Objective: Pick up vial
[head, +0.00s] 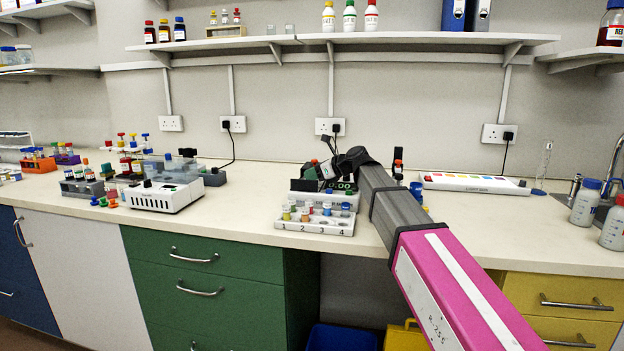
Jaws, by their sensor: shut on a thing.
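A white instrument (165,196) and several tube racks stand to the left. Loose coloured caps lie near its front left. A long white strip with coloured patches (474,183) lies at the back right. Bottles (585,205) stand by the sink. The bench between is clear.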

